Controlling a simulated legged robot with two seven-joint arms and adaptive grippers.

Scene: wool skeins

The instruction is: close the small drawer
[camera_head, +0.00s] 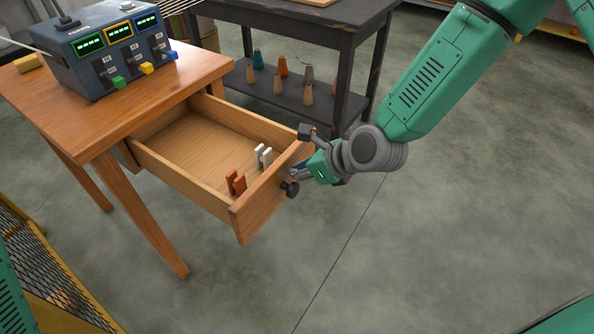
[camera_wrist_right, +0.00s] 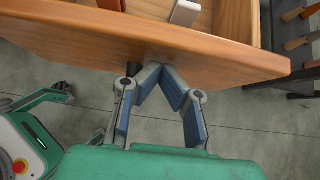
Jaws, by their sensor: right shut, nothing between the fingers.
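The small wooden drawer (camera_head: 259,209) is pulled well out of the wooden table (camera_head: 125,85). A dark round knob (camera_head: 289,188) sits on its front panel. Two orange-brown clips (camera_head: 236,183) and two white clips (camera_head: 263,156) are inside it, near the front. My right gripper (camera_head: 298,172) is at the outer face of the front panel, beside the knob. In the right wrist view its fingers (camera_wrist_right: 161,70) are shut and empty, tips at the panel (camera_wrist_right: 225,64); I cannot tell whether they touch. My left gripper is not in view.
A dark shelf table (camera_head: 310,103) with several yarn cones is behind the drawer. The grey floor in front of the drawer is clear. A yellow mesh frame (camera_head: 48,270) is at lower left.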

